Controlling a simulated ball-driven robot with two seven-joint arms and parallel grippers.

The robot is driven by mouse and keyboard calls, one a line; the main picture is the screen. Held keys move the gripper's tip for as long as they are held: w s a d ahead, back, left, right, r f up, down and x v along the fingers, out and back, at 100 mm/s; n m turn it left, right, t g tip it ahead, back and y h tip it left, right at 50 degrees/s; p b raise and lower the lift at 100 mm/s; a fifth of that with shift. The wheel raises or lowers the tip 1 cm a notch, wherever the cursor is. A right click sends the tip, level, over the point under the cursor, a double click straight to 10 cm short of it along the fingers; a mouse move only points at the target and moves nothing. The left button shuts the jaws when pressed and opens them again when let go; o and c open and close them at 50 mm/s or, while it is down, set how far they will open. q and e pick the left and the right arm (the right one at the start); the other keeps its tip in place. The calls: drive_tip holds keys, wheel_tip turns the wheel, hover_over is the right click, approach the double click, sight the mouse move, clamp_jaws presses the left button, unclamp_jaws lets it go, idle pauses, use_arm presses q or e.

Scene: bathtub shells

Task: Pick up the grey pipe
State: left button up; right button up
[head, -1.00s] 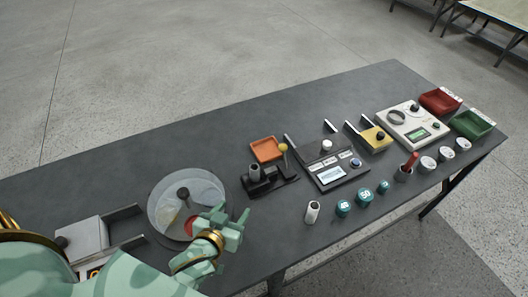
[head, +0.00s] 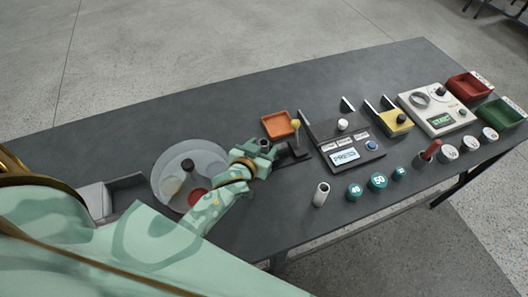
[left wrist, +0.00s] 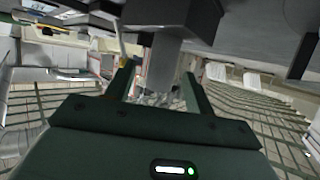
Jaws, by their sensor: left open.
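A short, light grey hollow pipe (head: 320,194) stands upright near the table's front edge in the head view. My left gripper (head: 264,152) is left of it and farther back, apart from it, at the black lever fixture. In the left wrist view the two fingers of my left gripper (left wrist: 163,85) are spread. A grey block-like shape (left wrist: 162,62) shows between and beyond them; I cannot tell what it is. My right gripper is not in view.
A clear round dish (head: 168,163) is to the left. Teal weights (head: 377,181) stand right of the pipe, and a control panel (head: 340,140) behind it.

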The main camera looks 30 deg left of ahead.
use_arm(q)
drive_tip(key=x, duration=0.3)
drive_tip(key=shift+w+f+b, duration=0.25)
drive_tip(key=shift+b, duration=0.1)
drive_tip(key=shift+s, duration=0.1)
drive_tip(key=c, duration=1.1)
drive_tip(key=shift+o, duration=0.2)
drive_tip(key=shift+r, duration=0.15)
